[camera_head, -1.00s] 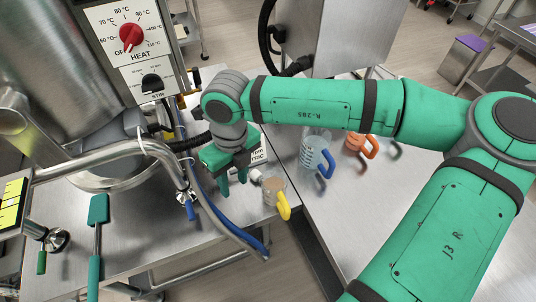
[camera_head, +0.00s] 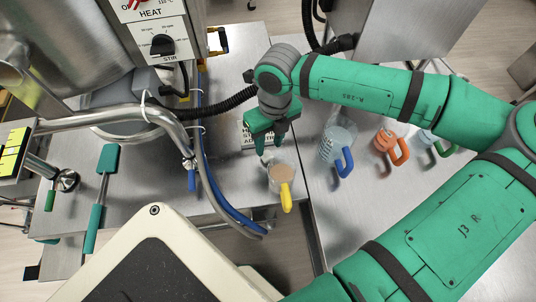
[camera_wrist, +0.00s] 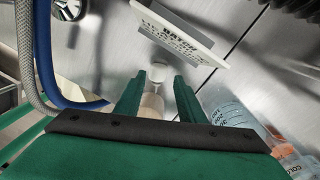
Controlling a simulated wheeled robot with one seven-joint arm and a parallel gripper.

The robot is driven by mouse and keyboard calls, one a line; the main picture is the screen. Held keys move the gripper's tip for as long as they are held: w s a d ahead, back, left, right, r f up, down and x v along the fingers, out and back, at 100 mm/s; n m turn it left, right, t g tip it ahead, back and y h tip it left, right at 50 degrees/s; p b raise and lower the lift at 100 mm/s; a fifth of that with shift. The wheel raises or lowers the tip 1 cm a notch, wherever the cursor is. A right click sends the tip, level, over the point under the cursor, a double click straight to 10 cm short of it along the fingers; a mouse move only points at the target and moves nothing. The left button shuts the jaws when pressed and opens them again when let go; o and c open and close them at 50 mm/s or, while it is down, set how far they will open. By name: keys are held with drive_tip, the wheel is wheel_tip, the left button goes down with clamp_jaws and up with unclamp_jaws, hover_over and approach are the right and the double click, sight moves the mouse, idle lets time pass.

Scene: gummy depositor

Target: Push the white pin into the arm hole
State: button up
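My gripper (camera_head: 269,146) points down over the left table, behind the cup with the yellow handle (camera_head: 281,177). Its two green fingers are apart, with a gap between the tips in the wrist view (camera_wrist: 157,88). A small white round piece (camera_wrist: 157,72), which looks like the white pin, shows just beyond that gap, below a white printed sign (camera_wrist: 178,35). I cannot tell whether a finger touches it. In the head view the pin is not distinguishable near the fingers. I cannot make out the arm hole in either view.
A blue-handled jug (camera_head: 338,146), an orange-handled jug (camera_head: 390,145) and a green-handled one (camera_head: 436,143) stand on the right table. Blue and grey hoses (camera_head: 212,190) run left of my gripper. A green spatula (camera_head: 101,195) lies at left. A gap separates the tables.

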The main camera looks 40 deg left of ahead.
sight(267, 153)
drive_tip(key=f, duration=0.4)
drive_tip(key=shift+s+a+f, duration=0.15)
drive_tip(key=shift+s+f, duration=0.15)
drive_tip(key=shift+f, duration=0.1)
drive_tip(key=shift+c, duration=0.6)
drive_tip(key=c, duration=0.7)
drive_tip(key=shift+r, duration=0.1)
wheel_tip(267, 153, up, 10)
drive_tip(key=shift+o, duration=0.3)
